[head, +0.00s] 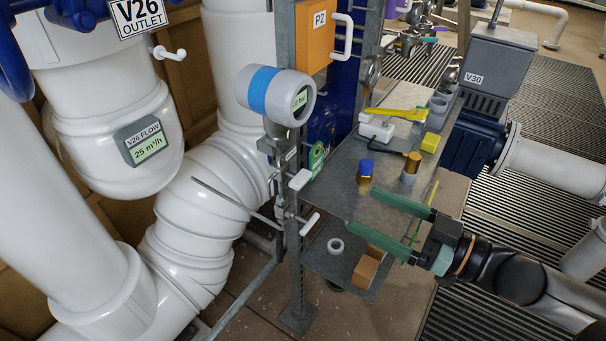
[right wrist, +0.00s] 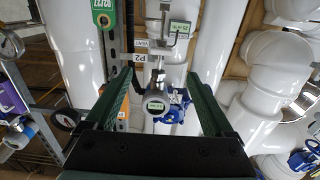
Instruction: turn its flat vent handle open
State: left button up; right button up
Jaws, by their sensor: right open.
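The pressure transmitter (head: 277,95), white with a blue band and a small display, sits on the grey post of the rack. Below it is a small metal valve block with two white flat handles, an upper one (head: 300,180) and a lower one (head: 310,223). I cannot tell from the head view which is the vent handle. In the right wrist view a VENT label (right wrist: 141,43) shows above a P2 label, beside the valve stem and the transmitter (right wrist: 155,104). My right gripper (head: 367,203) is open and empty, to the right of the handles, touching neither. My left gripper is out of view.
A metal shelf (head: 340,180) beside the post carries brass fittings, a yellow tool (head: 395,114) and other parts. Large white pipes (head: 200,200) stand at the left.

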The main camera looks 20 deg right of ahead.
aim_at(306, 181)
jog(key=shift+r+b+x, duration=0.2)
jog(key=shift+b+x, duration=0.6)
jog(key=shift+x, duration=2.95)
jog(key=shift+p+x, duration=0.45)
jog(key=shift+x, duration=2.05)
jog(key=shift+f, duration=0.1)
jog(key=shift+c, duration=0.4)
jog(key=shift+s, duration=0.1)
jog(key=c, duration=1.3)
